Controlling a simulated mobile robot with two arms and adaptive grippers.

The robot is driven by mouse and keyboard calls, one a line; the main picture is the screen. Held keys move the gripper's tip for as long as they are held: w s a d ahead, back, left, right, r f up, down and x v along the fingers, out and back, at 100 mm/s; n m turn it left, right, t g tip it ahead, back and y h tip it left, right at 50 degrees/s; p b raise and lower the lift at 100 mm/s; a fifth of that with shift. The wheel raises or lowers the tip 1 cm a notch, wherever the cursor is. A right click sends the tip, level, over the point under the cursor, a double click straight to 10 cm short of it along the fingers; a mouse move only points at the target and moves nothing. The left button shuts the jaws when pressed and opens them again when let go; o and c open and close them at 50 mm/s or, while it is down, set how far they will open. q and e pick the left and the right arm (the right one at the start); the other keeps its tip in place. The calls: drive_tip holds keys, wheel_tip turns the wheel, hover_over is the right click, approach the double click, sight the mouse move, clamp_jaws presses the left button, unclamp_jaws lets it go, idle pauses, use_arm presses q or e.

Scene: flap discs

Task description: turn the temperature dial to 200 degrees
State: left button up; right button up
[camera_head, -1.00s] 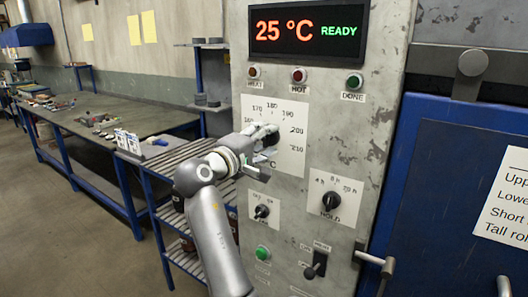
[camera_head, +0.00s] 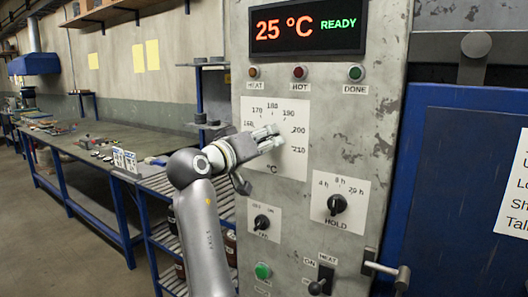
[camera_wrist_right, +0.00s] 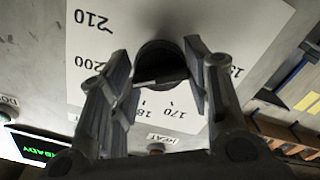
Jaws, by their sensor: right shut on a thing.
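The temperature dial (camera_wrist_right: 160,52) is a dark round knob on the oven's panel, between the fingers of my right gripper (camera_wrist_right: 158,85) in the right wrist view. My right gripper (camera_head: 272,140) is shut on it. In the head view the fingers hide most of the dial. Its white scale plate (camera_head: 252,108) shows marks from 160 to 210, with 200 at the upper right beside the fingertips. I cannot clearly tell which mark the dial points at. The display (camera_head: 309,27) reads 25 °C and READY. My left gripper is not in view.
Below are a HOLD knob (camera_head: 337,204), a smaller knob (camera_head: 261,222), a green button (camera_head: 263,271) and a HEAT switch (camera_head: 325,279). A door handle (camera_head: 388,270) sticks out at the right. A slatted rack (camera_head: 165,185) and a workbench (camera_head: 100,143) stand left.

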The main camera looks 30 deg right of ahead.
drive_tip(key=shift+f+m+b, duration=0.2)
drive_tip(key=shift+m+b, duration=0.45)
drive_tip(key=shift+m, duration=0.45)
drive_tip(key=o, duration=1)
drive_tip(key=shift+r, duration=0.15)
drive_tip(key=v, duration=0.7)
drive_tip(key=shift+s+a, duration=0.1)
drive_tip(key=shift+a, duration=0.25)
